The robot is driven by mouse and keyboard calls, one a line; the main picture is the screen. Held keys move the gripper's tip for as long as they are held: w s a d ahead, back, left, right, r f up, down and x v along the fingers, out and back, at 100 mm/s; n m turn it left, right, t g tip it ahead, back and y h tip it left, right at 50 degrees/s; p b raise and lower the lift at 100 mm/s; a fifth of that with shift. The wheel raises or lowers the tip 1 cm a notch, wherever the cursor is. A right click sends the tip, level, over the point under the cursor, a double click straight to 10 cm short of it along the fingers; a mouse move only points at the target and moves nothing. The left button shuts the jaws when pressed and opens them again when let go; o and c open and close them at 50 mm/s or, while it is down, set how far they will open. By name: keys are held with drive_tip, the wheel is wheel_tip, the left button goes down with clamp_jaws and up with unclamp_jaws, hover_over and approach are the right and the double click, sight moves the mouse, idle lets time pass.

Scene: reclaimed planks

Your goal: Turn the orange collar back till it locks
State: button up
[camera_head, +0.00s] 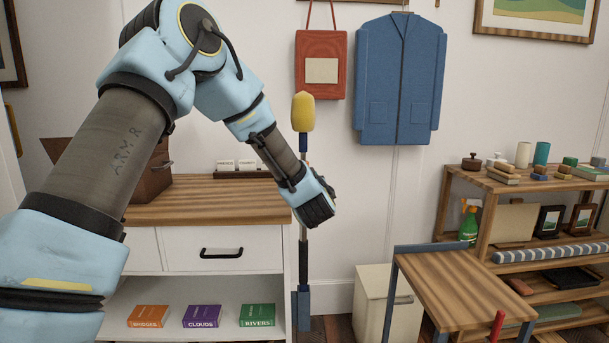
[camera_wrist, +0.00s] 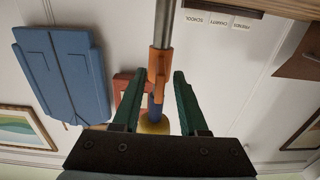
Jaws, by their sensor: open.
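The orange collar (camera_wrist: 160,65) sits on an upright pole with a metal shaft (camera_wrist: 164,22), seen upside down in the wrist view. A small tab seems to stick out at one side of it. Past it are a blue section (camera_wrist: 155,103) and the yellow head (camera_wrist: 154,125). My gripper (camera_wrist: 158,75) is open, its two green fingers on either side of the pole, tips level with the collar in the picture; I see no contact. In the head view the yellow head (camera_head: 303,112) is at the top, and my wrist (camera_head: 316,207) hides the collar.
A wooden-topped cabinet (camera_head: 215,205) stands left of the pole. A red bag (camera_head: 321,80) and a blue jacket (camera_head: 400,80) hang on the wall behind. A small wooden table (camera_head: 455,285) and a laden shelf (camera_head: 540,185) stand right. A cream bin (camera_head: 385,300) is near the wall.

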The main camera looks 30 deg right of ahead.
drive_tip(key=b+v, duration=0.1)
drive_tip(key=v, duration=0.9)
drive_tip(key=shift+s, duration=0.25)
drive_tip(key=shift+a, duration=0.1)
